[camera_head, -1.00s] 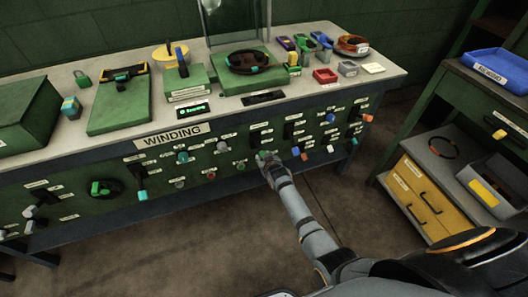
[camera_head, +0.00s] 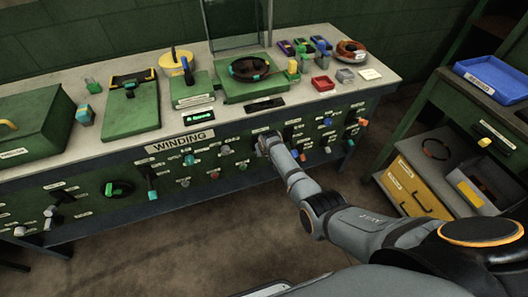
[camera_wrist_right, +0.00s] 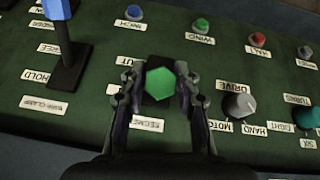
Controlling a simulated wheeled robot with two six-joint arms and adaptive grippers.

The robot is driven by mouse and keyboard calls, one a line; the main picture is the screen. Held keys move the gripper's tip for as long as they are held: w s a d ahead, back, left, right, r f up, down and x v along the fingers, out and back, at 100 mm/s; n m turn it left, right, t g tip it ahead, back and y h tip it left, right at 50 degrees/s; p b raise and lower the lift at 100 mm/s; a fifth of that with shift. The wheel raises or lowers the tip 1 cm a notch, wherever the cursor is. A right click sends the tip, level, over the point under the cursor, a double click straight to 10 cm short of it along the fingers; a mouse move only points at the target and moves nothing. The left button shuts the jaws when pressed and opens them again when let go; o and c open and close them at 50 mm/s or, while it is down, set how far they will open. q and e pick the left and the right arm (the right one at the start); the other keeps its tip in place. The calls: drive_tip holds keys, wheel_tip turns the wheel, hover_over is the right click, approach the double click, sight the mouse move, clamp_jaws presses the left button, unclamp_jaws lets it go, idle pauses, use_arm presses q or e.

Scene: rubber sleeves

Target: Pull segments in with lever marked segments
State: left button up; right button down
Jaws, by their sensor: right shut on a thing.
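My left gripper is not in view.
A blue-handled lever (camera_wrist_right: 58,12) stands left of my gripper, and a grey drive knob (camera_wrist_right: 238,104) is close to its right. The bench top (camera_head: 300,100) holds several fixtures. A side cabinet with a blue tray (camera_head: 490,78) stands at the right.

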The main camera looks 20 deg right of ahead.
drive_tip(key=c, duration=1)
unclamp_jaws()
drive_tip(key=v, duration=1.2)
